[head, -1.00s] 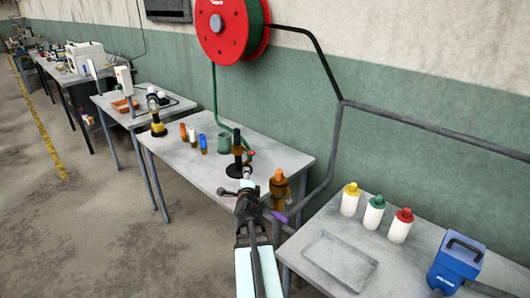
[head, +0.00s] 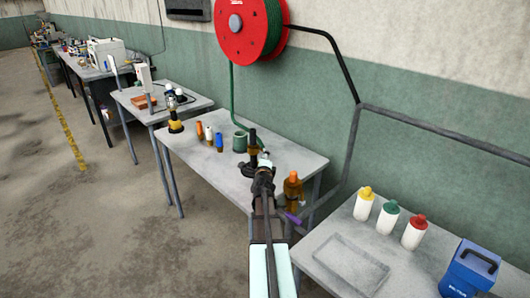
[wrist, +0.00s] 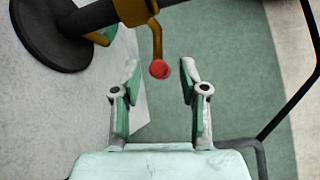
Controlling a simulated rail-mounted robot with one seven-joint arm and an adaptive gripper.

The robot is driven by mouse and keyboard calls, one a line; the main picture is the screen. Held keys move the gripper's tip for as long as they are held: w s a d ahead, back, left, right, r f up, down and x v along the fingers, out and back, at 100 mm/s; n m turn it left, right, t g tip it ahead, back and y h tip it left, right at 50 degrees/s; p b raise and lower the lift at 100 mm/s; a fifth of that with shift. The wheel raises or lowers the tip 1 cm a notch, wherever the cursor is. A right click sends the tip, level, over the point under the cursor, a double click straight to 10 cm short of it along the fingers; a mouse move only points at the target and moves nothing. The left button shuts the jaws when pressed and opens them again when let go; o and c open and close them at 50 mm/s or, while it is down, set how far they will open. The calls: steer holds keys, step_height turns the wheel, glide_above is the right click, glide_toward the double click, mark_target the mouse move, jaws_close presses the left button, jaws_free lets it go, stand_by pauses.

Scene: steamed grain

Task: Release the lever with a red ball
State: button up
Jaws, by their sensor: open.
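The lever (wrist: 156,40) is a brass-coloured arm ending in a red ball (wrist: 159,69). It hangs from a brass collar (wrist: 132,10) on a dark post with a round black base (wrist: 48,38). In the head view this stand (head: 252,142) is on the middle table, and my gripper hides the lever and ball. My gripper (wrist: 159,82) is open, its two fingertips on either side of the ball in the wrist picture, with gaps at both sides. Nothing is held. The depth between fingertips and ball is hard to tell. It also shows in the head view (head: 264,166).
An orange-brown bottle (head: 292,190) stands right of my gripper at the table's edge. Small orange, white and blue bottles (head: 210,136) and a green cup (head: 240,141) stand to the left. A dark pipe (head: 345,155) runs behind.

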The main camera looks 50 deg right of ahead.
steer(key=shift+p+x, duration=0.3)
steer(key=shift+x, duration=1.9)
jaws_close()
